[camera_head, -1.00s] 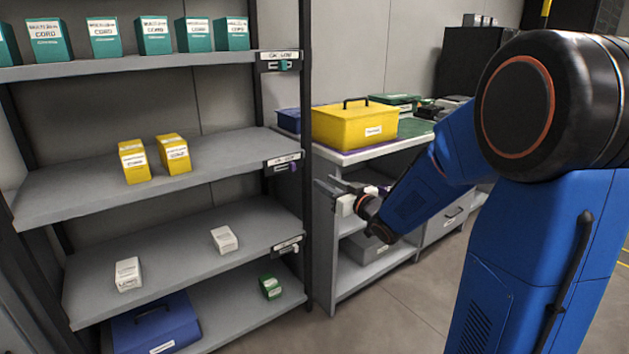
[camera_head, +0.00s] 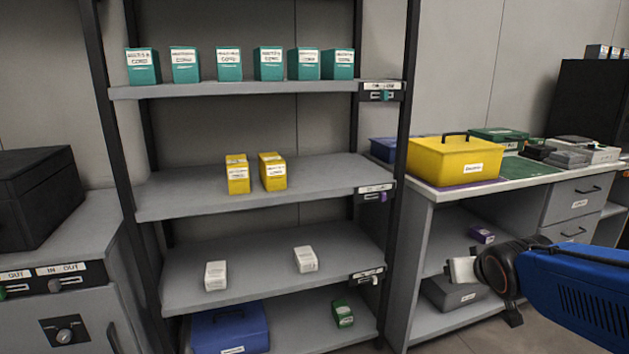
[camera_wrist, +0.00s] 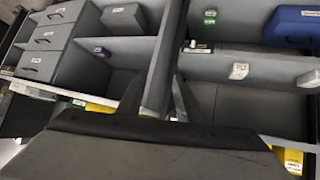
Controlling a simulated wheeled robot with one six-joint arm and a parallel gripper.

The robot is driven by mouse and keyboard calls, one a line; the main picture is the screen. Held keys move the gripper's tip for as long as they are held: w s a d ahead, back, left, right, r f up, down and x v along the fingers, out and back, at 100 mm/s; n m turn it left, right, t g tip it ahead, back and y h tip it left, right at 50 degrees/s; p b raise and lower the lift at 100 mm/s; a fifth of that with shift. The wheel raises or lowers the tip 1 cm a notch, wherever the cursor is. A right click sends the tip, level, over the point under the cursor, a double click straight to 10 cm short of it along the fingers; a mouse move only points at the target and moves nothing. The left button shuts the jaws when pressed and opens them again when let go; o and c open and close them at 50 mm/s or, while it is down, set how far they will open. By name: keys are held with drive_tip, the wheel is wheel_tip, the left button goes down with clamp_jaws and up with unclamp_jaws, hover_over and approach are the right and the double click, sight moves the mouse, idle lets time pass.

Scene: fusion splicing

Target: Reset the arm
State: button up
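My gripper (camera_head: 462,270) shows at the right of the head view, at the end of my blue arm, in front of the bench's lower shelves. A pale part shows at its end; I cannot make out separate fingers there. In the wrist view narrow dark finger shapes (camera_wrist: 181,98) point toward the shelving, and I see no object clearly between them. Whether they are open or shut is unclear.
A shelving rack (camera_head: 150,210) holds teal, yellow, white and green boxes and a blue case. The bench (camera_head: 520,178) right of it carries a yellow toolbox (camera_head: 455,160). A grey cabinet (camera_head: 75,240) stands at the left.

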drive_tip(key=s+a+f+g, duration=0.2)
drive_tip(key=s, duration=0.8)
drive_tip(key=s+a+f+g+y, duration=0.1)
drive_tip(key=s+a+f+g, duration=0.1)
drive_tip(key=s, duration=0.9)
drive_tip(key=shift+a+g+y, duration=0.3)
drive_tip(key=shift+a+g, duration=0.25)
drive_tip(key=shift+g, duration=0.15)
idle(2.2)
